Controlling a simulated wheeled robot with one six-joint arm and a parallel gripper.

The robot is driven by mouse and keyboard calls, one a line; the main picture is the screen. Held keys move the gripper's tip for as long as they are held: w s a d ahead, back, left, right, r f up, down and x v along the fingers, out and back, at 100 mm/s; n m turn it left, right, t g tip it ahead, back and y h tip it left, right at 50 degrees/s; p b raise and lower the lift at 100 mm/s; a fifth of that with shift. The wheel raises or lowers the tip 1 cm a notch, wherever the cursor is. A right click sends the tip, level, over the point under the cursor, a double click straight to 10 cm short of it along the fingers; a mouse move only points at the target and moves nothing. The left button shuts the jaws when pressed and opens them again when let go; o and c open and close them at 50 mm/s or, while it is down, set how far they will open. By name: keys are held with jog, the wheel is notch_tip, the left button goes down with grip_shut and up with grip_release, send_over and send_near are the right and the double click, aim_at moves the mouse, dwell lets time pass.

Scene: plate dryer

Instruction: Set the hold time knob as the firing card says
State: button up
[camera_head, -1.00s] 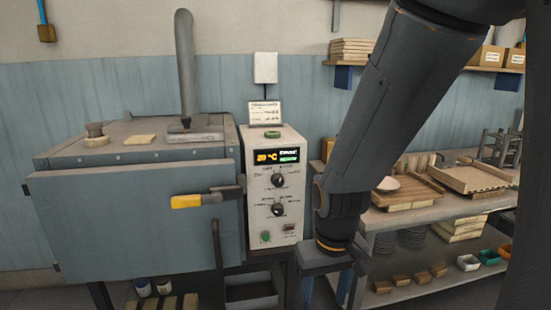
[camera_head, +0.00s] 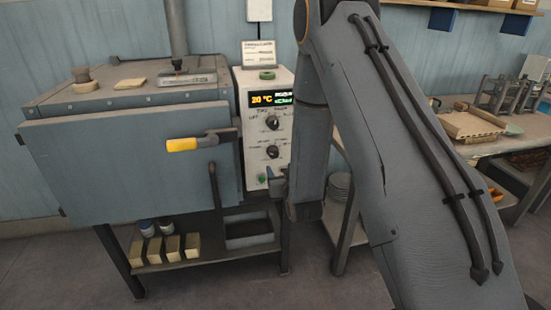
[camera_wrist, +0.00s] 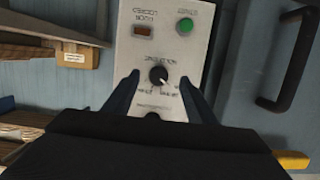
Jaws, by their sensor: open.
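The grey control box (camera_head: 246,112) carries a lit display (camera_head: 268,98), an upper black knob (camera_head: 272,123) and a lower black knob (camera_head: 272,152). The firing card (camera_head: 258,53) stands on top of the box; its text is too small to read. In the wrist view, which sees the panel upside down, the lower knob (camera_wrist: 158,76) has a white pointer mark toward the picture's lower right; its labels are blurred. My gripper (camera_wrist: 159,78) is open, its fingers on either side of that knob in the picture. I cannot tell whether they touch it. In the head view my arm hides part of the gripper.
A green button (camera_wrist: 185,26) and a reddish rocker switch (camera_wrist: 143,31) sit near the lower knob. The kiln door (camera_head: 120,160) with its yellow-ended handle (camera_head: 183,145) is left of the box. A work table (camera_head: 480,147) stands at the right.

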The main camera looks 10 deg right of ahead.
aim_at(274, 155)
jog(key=shift+w+r+t+p, duration=0.1)
jog(key=shift+w+t+p, duration=0.5)
jog(key=shift+w, duration=1.35)
jog(key=shift+w+t+p, duration=0.4)
jog(key=shift+w+t, duration=0.3)
jog(key=shift+w, duration=1.25)
jog(key=c, duration=1)
